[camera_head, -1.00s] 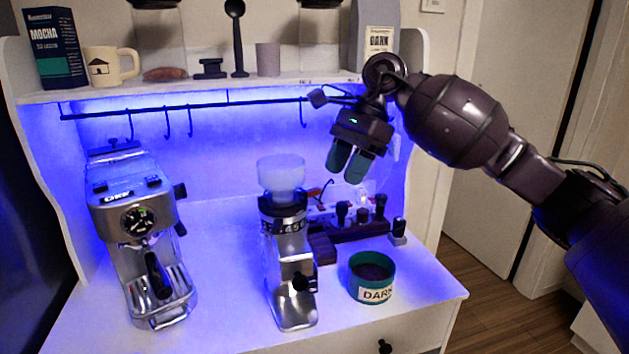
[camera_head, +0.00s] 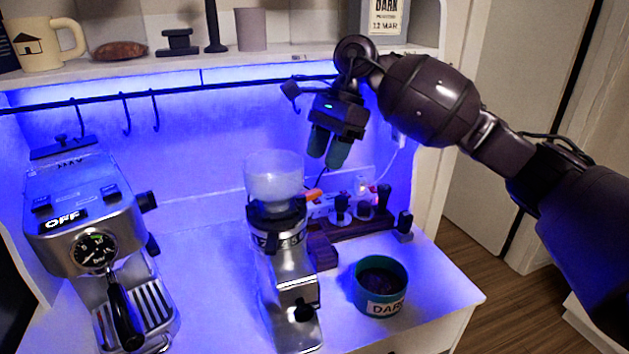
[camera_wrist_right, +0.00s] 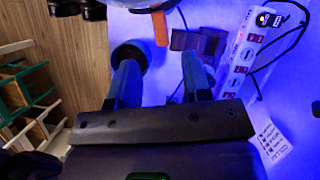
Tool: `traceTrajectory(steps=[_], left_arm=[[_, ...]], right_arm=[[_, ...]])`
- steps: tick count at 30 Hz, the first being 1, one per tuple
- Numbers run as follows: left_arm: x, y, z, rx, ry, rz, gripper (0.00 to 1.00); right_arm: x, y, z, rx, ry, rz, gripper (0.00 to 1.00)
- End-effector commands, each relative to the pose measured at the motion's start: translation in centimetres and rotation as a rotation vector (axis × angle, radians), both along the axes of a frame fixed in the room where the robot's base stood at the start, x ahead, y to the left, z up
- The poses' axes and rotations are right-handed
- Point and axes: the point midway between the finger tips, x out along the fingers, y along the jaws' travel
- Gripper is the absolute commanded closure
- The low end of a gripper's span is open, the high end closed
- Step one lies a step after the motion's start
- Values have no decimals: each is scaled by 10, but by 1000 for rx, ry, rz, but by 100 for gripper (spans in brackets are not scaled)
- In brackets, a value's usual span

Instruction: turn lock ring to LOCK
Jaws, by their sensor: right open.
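The grinder (camera_head: 287,295) stands upright on the counter with a frosted hopper (camera_head: 273,180) on top. A dark lock ring (camera_head: 277,215) sits under the hopper, above a collar with numbers. An orange tab (camera_head: 313,195) sticks out at the ring's right; an orange tab (camera_wrist_right: 159,28) also shows at the top of the right wrist view. My right gripper (camera_head: 327,157) points down, open and empty, above and right of the hopper, apart from it. Its two fingers (camera_wrist_right: 160,72) are spread in the wrist view. The ring's markings are too small to read. My left gripper is out of view.
An espresso machine (camera_head: 95,240) stands at the left. A teal tin (camera_head: 380,305) labelled DARK is right of the grinder. Behind it are a wooden stand (camera_head: 365,228) with dark-handled tools and a power strip (camera_wrist_right: 245,55). A shelf (camera_head: 180,66) and hook rail run above.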

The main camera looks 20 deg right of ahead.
Motion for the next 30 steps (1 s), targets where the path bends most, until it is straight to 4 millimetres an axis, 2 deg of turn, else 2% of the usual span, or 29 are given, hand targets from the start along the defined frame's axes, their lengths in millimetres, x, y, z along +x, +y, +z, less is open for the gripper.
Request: traceTrajectory(steps=[3,10,16,24,25,30], left_arm=[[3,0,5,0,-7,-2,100],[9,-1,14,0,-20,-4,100],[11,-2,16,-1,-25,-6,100],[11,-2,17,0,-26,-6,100],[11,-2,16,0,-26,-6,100],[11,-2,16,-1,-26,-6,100]], right_arm=[[-3,8,-19,0,3,2,55],[-7,19,-48,0,2,1,55],[-8,23,-59,0,0,0,55],[-8,24,-60,0,0,0,55],[-8,24,-60,0,0,0,57],[-8,23,-60,0,0,0,83]])
